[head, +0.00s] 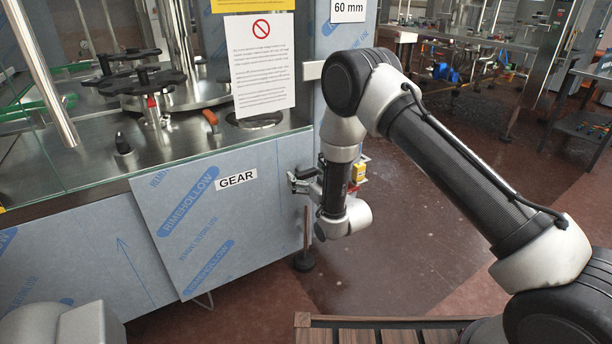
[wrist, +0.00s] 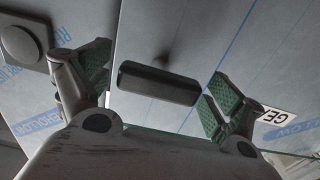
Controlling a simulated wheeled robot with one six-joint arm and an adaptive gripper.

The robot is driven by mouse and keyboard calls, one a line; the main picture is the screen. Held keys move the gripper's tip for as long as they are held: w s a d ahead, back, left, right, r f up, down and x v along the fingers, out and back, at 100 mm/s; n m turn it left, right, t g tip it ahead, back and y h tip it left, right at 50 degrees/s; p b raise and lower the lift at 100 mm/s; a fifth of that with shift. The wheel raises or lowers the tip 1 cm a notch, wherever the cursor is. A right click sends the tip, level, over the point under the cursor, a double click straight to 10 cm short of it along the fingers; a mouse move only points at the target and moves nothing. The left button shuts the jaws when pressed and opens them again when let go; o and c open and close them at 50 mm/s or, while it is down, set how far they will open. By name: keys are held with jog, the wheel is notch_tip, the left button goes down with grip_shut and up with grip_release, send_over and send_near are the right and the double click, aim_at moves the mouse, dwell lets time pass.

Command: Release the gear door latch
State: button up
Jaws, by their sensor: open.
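The gear door (head: 205,235) is a film-wrapped panel with a GEAR label (head: 237,179) on the front of the machine. My gripper (head: 301,182) is at the right end of the machine's front, just past the door's upper right edge. In the wrist view my gripper (wrist: 158,90) is open, with one green-padded finger on each side of a dark bar-shaped latch handle (wrist: 158,83). Neither pad visibly touches the handle, and gaps show on both sides. In the head view I cannot make out the handle near my gripper.
A dark square plate with a round knob (wrist: 22,42) is at the left in the wrist view. A machine foot (head: 304,261) stands below my gripper. A paper notice (head: 260,65) hangs above. Open dark red floor (head: 385,240) lies to the right.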

jog(key=v, duration=1.2)
jog(key=s+d+f+g+h, duration=0.25)
jog(key=f+g+h, duration=0.2)
jog(key=f, duration=0.85)
jog(key=s+d+g+h, duration=0.3)
jog(key=s+d+g, duration=0.3)
jog(key=s+g, duration=0.1)
jog(key=s+d+r+m, duration=0.2)
jog(key=s+d+r, duration=0.5)
jog(key=r, duration=0.7)
jog(key=s+d+r+m+h, duration=0.1)
jog(key=s+d+r, duration=0.6)
jog(key=r, duration=0.7)
jog(key=s+d+r+m+h, duration=0.1)
jog(key=s+d+r+m, duration=0.3)
jog(key=s+d+r, duration=0.3)
jog(key=d+r+t, duration=0.1)
jog(key=d+r, duration=0.2)
jog(key=r, duration=0.4)
jog(key=shift+d, duration=0.25)
